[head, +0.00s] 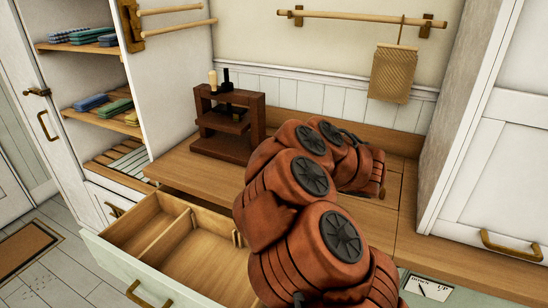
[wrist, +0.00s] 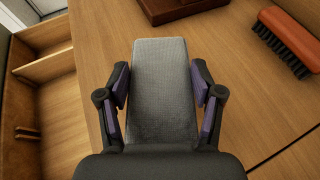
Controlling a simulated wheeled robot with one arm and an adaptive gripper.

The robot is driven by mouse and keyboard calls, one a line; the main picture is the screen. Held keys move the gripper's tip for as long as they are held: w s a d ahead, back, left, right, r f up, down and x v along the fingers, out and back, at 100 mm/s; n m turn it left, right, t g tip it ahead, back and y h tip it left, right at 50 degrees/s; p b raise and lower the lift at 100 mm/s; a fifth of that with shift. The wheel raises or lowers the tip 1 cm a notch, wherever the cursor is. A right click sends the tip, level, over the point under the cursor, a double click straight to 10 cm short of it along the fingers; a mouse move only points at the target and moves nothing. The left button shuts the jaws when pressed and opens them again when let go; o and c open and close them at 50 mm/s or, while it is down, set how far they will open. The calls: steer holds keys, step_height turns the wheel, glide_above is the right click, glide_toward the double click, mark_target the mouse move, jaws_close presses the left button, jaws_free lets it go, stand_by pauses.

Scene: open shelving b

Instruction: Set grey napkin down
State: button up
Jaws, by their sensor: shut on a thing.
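The grey napkin (wrist: 164,62) is a folded, long rectangle in the wrist view. My gripper (wrist: 161,92) is shut on it, with the purple-padded fingers along its two long sides. The napkin lies over the wooden counter (wrist: 95,30); I cannot tell whether it touches the wood. In the head view my arm hides the gripper and the napkin.
A wooden press (head: 228,122) stands on the counter; its base (wrist: 180,8) is ahead in the wrist view. A brush (wrist: 288,40) lies at right. An open divided drawer (head: 128,262) juts out at left. Folded cloths (head: 115,108) lie on shelves. A woven cloth (head: 392,75) hangs on the wall.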

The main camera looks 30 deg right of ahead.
steer(key=w+d+p, duration=0.1)
steer(key=w, duration=0.3)
steer(key=w+d+p, duration=0.1)
steer(key=w, duration=0.2)
steer(key=w+d+f+p, duration=0.1)
steer(key=w+d+p, duration=0.1)
steer(key=w, duration=0.2)
steer(key=shift+w, duration=0.35)
steer(key=shift+f+p, duration=0.7)
steer(key=shift+f, duration=1.1)
steer(key=shift+f+b, duration=0.15)
steer(key=shift+b, duration=0.15)
steer(key=o, duration=1.2)
